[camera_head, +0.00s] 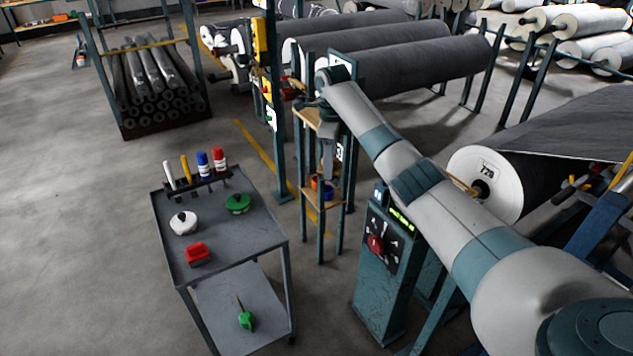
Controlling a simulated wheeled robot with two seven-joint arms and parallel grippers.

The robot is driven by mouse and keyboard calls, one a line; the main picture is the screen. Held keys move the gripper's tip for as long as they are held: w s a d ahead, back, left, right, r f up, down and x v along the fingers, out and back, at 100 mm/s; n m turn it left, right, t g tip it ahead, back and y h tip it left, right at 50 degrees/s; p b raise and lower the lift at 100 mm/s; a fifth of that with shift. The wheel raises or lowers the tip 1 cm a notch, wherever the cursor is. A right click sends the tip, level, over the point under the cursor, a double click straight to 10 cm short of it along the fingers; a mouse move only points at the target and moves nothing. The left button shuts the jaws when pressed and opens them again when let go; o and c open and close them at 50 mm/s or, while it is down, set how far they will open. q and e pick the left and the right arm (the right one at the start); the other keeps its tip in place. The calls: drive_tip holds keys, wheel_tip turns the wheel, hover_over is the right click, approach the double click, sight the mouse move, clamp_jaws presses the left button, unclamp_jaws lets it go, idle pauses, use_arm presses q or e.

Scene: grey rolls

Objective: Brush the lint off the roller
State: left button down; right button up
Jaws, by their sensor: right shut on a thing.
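My right arm reaches from the lower right up to the narrow stand in the middle. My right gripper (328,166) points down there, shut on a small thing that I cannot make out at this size. A large dark roll (555,140) with a white end marked 729 lies at the right, behind my arm. More dark grey rolls (400,62) lie on racks at the back. I cannot tell which one carries lint, and no lint shows. No brush can be told for sure. My left gripper is not in view.
A grey cart (222,232) at the left holds markers, a red block (198,253), white and green round items, and a green item (245,318) below. A control post (382,265) stands under my arm. A crate of dark rolls (150,78) stands back left. The left floor is clear.

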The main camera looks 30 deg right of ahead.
drive_tip(key=s+d+f+m, duration=0.1)
drive_tip(key=s+d, duration=0.1)
drive_tip(key=d, duration=0.7)
drive_tip(key=s+d+m, duration=0.1)
drive_tip(key=s+d, duration=0.2)
drive_tip(key=d, duration=0.7)
drive_tip(key=s+d+r+m, duration=0.3)
drive_tip(key=s+d+r, duration=0.6)
drive_tip(key=d+r, duration=0.4)
drive_tip(key=s+a+r+m, duration=0.55)
drive_tip(key=s+r, duration=0.35)
drive_tip(key=r, duration=0.2)
drive_tip(key=s+a+r+m, duration=0.4)
drive_tip(key=s+a+r, duration=0.3)
drive_tip(key=r, duration=0.5)
drive_tip(key=s+a+r+p, duration=0.1)
drive_tip(key=a+r+p, duration=0.1)
drive_tip(key=r+p, duration=0.5)
drive_tip(key=s+a+r+p, duration=0.1)
drive_tip(key=a+r+p, duration=0.2)
drive_tip(key=r+p, duration=0.4)
drive_tip(key=shift+s+a+p, duration=0.15)
drive_tip(key=shift+a+p, duration=0.2)
drive_tip(key=shift+p, duration=0.7)
drive_tip(key=shift+m, duration=0.35)
